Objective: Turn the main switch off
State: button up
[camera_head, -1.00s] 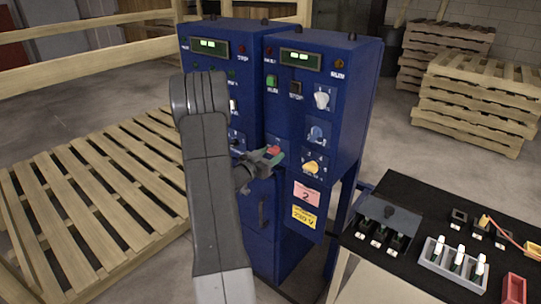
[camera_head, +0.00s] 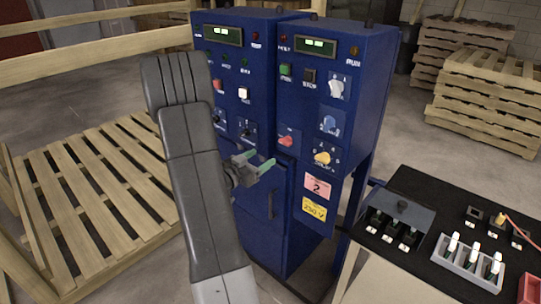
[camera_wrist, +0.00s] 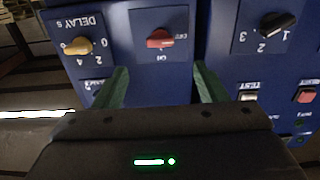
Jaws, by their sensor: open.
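The red rotary switch (camera_head: 287,141) sits on a blue plate low on the right-hand cabinet's front. In the wrist view, which is upside down, the red switch (camera_wrist: 160,38) lies roughly level across its plate. A small label at its right end looks like OFF, and one below it looks like ON. My gripper (camera_head: 256,162) is open and empty, below and left of the switch in the head view. In the wrist view its green fingers (camera_wrist: 162,70) stand apart, with the switch beyond the gap between them and not touched.
A yellow delay knob (camera_head: 322,158) is right of the switch. Black knobs and buttons are on the left cabinet (camera_head: 225,75). A black-topped bench (camera_head: 450,200) with trays stands at right. A wooden pallet (camera_head: 90,205) lies left on the floor.

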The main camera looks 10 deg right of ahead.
aim_at(283, 144)
jog(key=shift+v, duration=1.2)
jog(key=p+x, duration=0.2)
jog(key=x, duration=1.2)
jog(key=shift+p, duration=0.4)
jog(key=shift+a, duration=0.15)
